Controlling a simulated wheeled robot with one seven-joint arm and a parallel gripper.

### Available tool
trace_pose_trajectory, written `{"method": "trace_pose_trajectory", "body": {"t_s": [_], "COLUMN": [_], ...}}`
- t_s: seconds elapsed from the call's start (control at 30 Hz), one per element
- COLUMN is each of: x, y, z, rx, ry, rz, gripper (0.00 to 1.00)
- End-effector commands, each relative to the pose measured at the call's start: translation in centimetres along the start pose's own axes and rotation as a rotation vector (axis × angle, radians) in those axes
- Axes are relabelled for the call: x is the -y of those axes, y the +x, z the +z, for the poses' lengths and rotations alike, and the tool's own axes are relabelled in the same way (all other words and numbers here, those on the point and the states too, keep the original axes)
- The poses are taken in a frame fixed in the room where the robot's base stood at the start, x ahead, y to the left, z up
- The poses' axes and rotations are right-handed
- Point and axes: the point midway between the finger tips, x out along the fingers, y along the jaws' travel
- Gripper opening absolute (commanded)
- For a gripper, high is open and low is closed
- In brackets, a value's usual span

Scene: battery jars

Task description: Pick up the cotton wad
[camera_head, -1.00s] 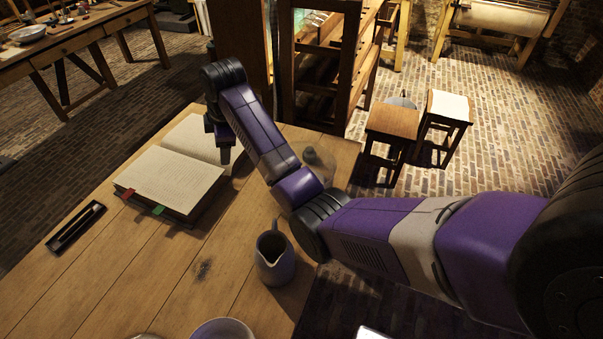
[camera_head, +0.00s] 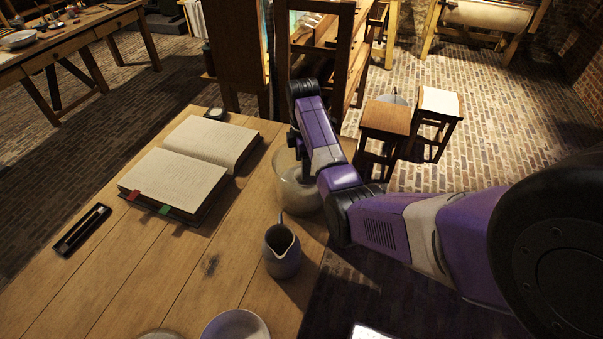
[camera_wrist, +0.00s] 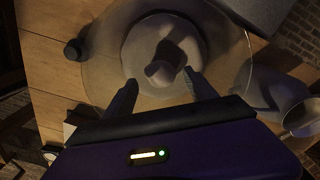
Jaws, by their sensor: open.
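A clear glass jar (camera_head: 283,188) stands at the right edge of the wooden table, partly hidden by my arm. In the wrist view the jar (camera_wrist: 100,68) is seen from above, with a pale round shape inside. A small greyish lump (camera_wrist: 160,72) in its middle looks like the cotton wad, but the dim light leaves this unsure. My gripper (camera_wrist: 160,79) is open, with one finger on each side of the lump's near edge. No contact shows. In the head view the fingertips are mostly hidden behind my arm and the glass.
A grey pitcher (camera_head: 281,254) stands close in front of the jar. An open book (camera_head: 176,180) lies to its left, with a narrow black tray (camera_head: 82,231) beyond. A pale bowl (camera_head: 236,326) is at the front. Two stools (camera_head: 384,120) stand on the brick floor.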

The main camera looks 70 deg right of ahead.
Motion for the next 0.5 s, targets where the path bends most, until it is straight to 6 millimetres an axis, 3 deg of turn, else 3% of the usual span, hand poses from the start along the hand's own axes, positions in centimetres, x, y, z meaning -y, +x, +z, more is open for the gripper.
{"method": "trace_pose_trajectory", "body": {"t_s": [0.2,0.5], "x": [0.0,0.0], "y": [2.9,3.6], "z": [-0.2,-0.2], "rx": [0.000,0.000], "ry": [0.000,0.000], "rz": [-0.002,0.001], "gripper": [0.66,0.66]}}
